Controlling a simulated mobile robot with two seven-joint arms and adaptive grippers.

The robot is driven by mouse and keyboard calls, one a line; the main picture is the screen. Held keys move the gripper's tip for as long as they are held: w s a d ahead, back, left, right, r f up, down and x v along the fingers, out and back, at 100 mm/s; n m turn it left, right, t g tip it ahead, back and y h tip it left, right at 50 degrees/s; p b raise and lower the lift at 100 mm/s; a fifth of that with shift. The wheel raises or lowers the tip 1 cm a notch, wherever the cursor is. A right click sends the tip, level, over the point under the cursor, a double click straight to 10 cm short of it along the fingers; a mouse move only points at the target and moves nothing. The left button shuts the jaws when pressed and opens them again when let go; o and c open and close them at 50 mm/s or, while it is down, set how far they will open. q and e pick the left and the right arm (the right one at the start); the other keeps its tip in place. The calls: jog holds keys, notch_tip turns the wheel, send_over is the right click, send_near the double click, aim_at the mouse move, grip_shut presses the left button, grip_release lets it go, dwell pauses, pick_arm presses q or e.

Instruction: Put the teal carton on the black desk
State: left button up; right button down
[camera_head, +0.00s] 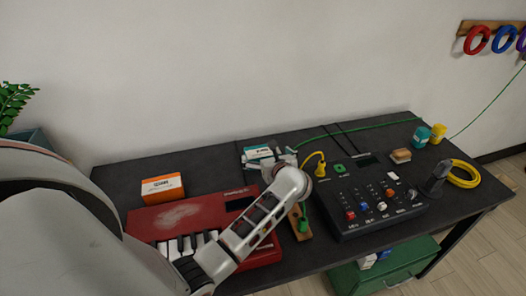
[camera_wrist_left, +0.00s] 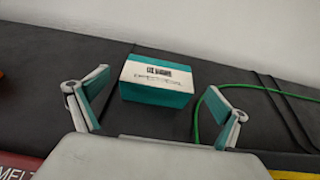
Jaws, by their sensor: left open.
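The teal carton is a small box with a white top and dark print. In the left wrist view the carton (camera_wrist_left: 157,82) rests on the black desk (camera_wrist_left: 50,75), ahead of the fingers and roughly centred between them. My left gripper (camera_wrist_left: 162,98) is open and empty, its teal-and-white fingers spread to either side, apart from the carton. In the head view the carton (camera_head: 258,152) lies near the desk's back edge, partly covered by the gripper. The black desk (camera_head: 215,172) stands against the wall. My right gripper is not in view.
A red keyboard (camera_head: 170,218) lies under my left arm, with an orange-and-white box (camera_head: 162,188) behind it. A black control panel (camera_head: 372,212) stands to the right. A green cable (camera_head: 385,124) runs along the back. A yellow cable coil (camera_head: 463,174) lies at the right end.

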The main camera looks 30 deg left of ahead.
pick_arm(q)
jog(key=v, duration=0.7)
dwell(0.4)
